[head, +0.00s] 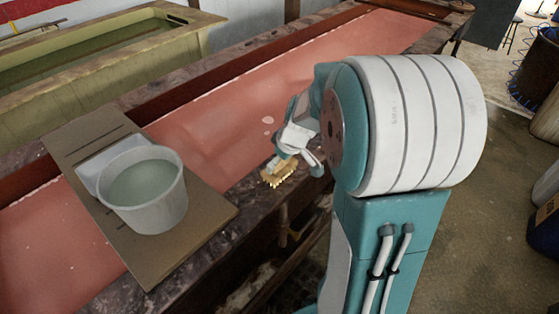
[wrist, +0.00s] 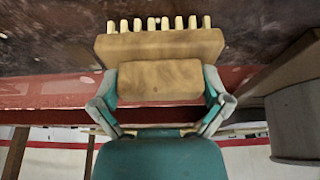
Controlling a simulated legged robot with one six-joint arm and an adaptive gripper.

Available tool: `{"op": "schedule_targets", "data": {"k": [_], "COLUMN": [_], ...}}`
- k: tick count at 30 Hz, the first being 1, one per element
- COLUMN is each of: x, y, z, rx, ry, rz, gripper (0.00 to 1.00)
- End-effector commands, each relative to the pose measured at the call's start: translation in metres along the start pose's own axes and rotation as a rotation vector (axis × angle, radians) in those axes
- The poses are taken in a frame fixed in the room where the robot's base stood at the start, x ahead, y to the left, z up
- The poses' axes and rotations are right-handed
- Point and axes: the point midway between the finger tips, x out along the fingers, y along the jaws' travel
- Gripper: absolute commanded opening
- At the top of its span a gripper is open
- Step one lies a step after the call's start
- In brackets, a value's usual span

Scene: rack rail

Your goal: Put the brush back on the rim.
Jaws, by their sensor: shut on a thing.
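The brush (head: 277,172) is a pale wooden block with a row of short yellowish bristles. In the head view it is at the near rim (head: 240,200) of the red-lined trough, to the right of the bucket. In the wrist view the brush (wrist: 160,45) has its bristles toward the top edge, and its smaller wooden grip block sits between my fingers. My gripper (head: 298,152) is shut on that grip block, with one finger on each side (wrist: 160,82). I cannot tell whether the brush touches the rim.
A grey-white bucket (head: 145,200) of water stands on a brown board (head: 205,205) across the trough, left of the brush. The red trough bed (head: 300,75) runs behind my arm. A wooden water tank (head: 110,65) is at the back left. Open floor lies right.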

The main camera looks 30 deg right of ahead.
Motion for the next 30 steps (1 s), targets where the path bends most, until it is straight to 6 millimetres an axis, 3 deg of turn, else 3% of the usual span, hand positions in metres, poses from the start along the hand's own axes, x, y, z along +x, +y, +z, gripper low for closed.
{"op": "schedule_targets", "data": {"k": [8, 9, 20, 23, 30], "x": [0.001, 0.002, -0.002, -0.013, -0.062], "y": [0.000, 0.000, 0.000, 0.001, 0.001], "z": [0.000, 0.000, -0.001, -0.001, -0.001], "rx": [0.000, 0.000, -0.001, 0.001, 0.000], "ry": [0.002, 0.002, 0.003, 0.005, 0.006], "rz": [0.001, 0.001, 0.002, 0.004, 0.006], "gripper": [0.39, 1.00, 1.00, 1.00, 1.00]}}
